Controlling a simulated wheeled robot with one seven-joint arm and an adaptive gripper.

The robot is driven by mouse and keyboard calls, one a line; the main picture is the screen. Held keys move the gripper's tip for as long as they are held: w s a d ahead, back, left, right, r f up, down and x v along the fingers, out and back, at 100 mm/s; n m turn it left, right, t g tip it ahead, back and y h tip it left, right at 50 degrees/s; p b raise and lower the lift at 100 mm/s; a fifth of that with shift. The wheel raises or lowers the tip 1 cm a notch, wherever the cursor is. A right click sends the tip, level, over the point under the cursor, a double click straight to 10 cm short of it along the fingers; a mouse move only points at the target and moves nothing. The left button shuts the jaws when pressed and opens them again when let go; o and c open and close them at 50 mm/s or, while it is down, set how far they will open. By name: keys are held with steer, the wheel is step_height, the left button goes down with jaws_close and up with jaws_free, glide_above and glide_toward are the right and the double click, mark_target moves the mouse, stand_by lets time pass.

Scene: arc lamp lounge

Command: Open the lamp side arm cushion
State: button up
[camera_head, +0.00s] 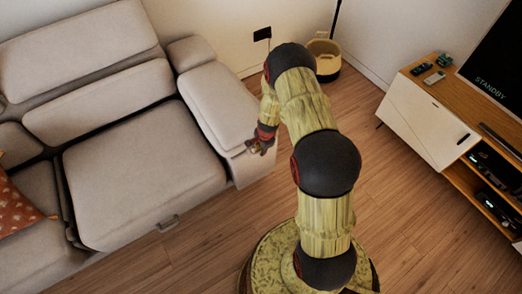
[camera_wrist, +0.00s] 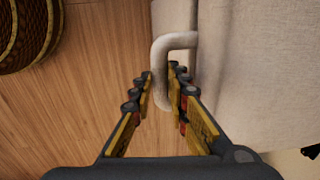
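The lamp side arm cushion (camera_head: 215,101) is the beige padded arm at the right end of the sofa, and its top looks closed. A pale bent handle (camera_wrist: 177,41) stands out from the cushion's side (camera_wrist: 258,75) in the wrist view. My gripper (camera_wrist: 161,72) has its dark, yellow-sided fingers on either side of the handle's bar, close against it, and appears shut on it. In the head view my gripper (camera_head: 261,142) is at the front end of the arm cushion; the handle is hidden there.
The beige sofa seat (camera_head: 140,180) has a metal handle (camera_head: 167,223) at its front. A wooden media cabinet (camera_head: 425,120) is at the right. Wooden floor between is clear.

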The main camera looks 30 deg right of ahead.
jaws_close()
steer(key=shift+r, duration=0.1)
stand_by(0.4)
